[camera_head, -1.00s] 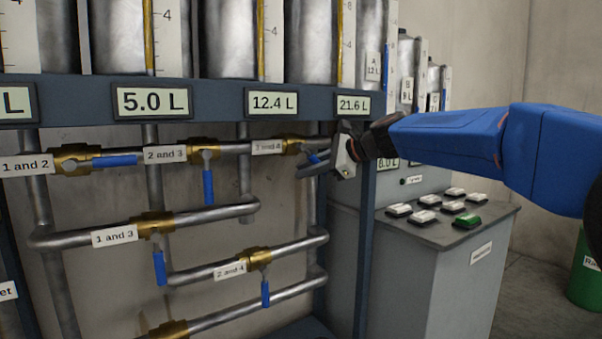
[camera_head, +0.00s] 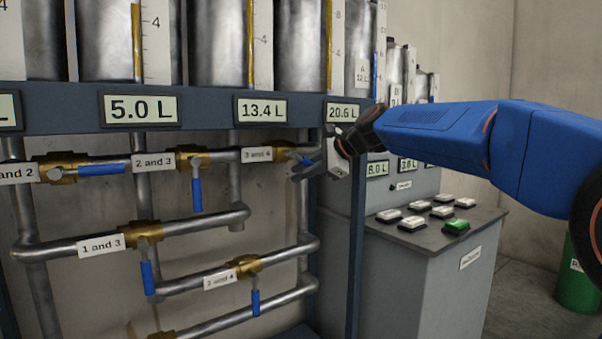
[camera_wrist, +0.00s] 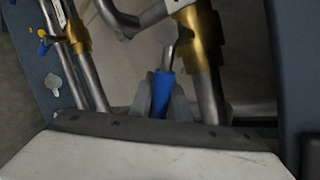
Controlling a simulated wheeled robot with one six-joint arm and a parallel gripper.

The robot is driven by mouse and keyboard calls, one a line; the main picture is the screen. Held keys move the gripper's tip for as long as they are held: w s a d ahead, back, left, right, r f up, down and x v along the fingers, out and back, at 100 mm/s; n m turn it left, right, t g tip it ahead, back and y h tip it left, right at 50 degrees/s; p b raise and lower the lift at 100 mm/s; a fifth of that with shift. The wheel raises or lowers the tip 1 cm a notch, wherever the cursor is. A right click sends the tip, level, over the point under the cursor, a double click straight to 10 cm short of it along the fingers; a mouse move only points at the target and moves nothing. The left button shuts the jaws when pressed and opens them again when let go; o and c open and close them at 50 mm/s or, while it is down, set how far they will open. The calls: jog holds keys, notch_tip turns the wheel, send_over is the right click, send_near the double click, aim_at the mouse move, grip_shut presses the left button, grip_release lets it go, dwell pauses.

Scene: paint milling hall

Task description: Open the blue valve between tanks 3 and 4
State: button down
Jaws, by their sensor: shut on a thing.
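The valve labelled "3 and 4" (camera_head: 257,154) is a brass body (camera_head: 282,153) on the upper pipe, with a blue lever handle (camera_head: 303,159). My gripper (camera_head: 301,172) reaches in from the right and is shut on this handle. In the wrist view the blue handle (camera_wrist: 162,96) sits between the two grey fingers, beside the brass valve body (camera_wrist: 200,38) and roughly along the pipe. The fingers partly hide it. The display above the valve (camera_head: 262,110) reads 13.4 L, and the display to its right (camera_head: 342,112) reads 20.6 L.
The "2 and 3" valve handle (camera_head: 196,194) hangs down left of my gripper. The "1 and 2" handle (camera_head: 103,169) lies along its pipe. A dark frame post (camera_head: 358,235) stands close by, with a button console (camera_head: 430,235) to its right.

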jog(key=c, duration=1.7)
grip_release()
jog(key=shift+o, duration=0.2)
jog(key=v, duration=1.7)
jog(key=shift+d, duration=0.2)
jog(key=shift+s+r, duration=0.1)
